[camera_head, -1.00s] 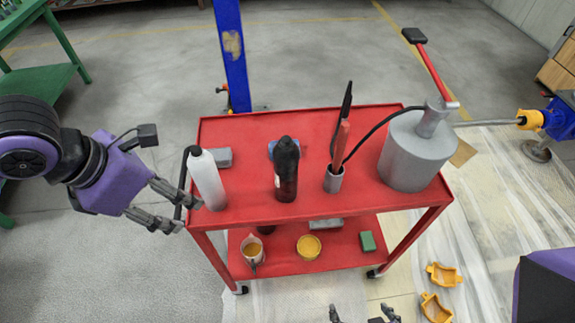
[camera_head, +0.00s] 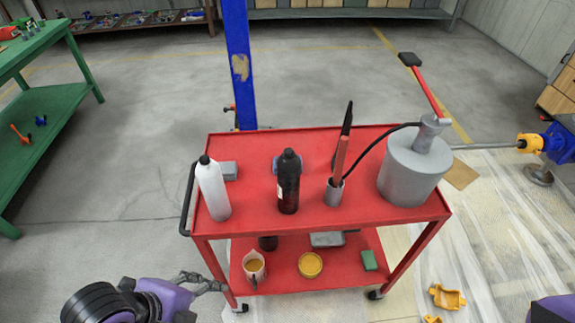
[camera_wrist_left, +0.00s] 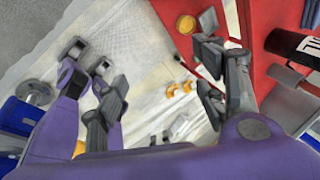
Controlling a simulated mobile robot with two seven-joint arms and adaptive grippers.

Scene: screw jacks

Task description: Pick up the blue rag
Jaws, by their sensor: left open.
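A small patch of blue (camera_head: 275,166), perhaps the blue rag, shows on the red cart's top, mostly hidden behind a black bottle (camera_head: 289,185). My left gripper (camera_head: 205,282) is low, just left of the cart's lower shelf, below the top and apart from the patch. In the left wrist view its fingers (camera_wrist_left: 163,75) are spread with nothing between them. My right gripper (camera_wrist_left: 88,62) shows in the left wrist view at the left, its fingertips apart and empty; it is outside the head view.
Floor left of the cart is free.

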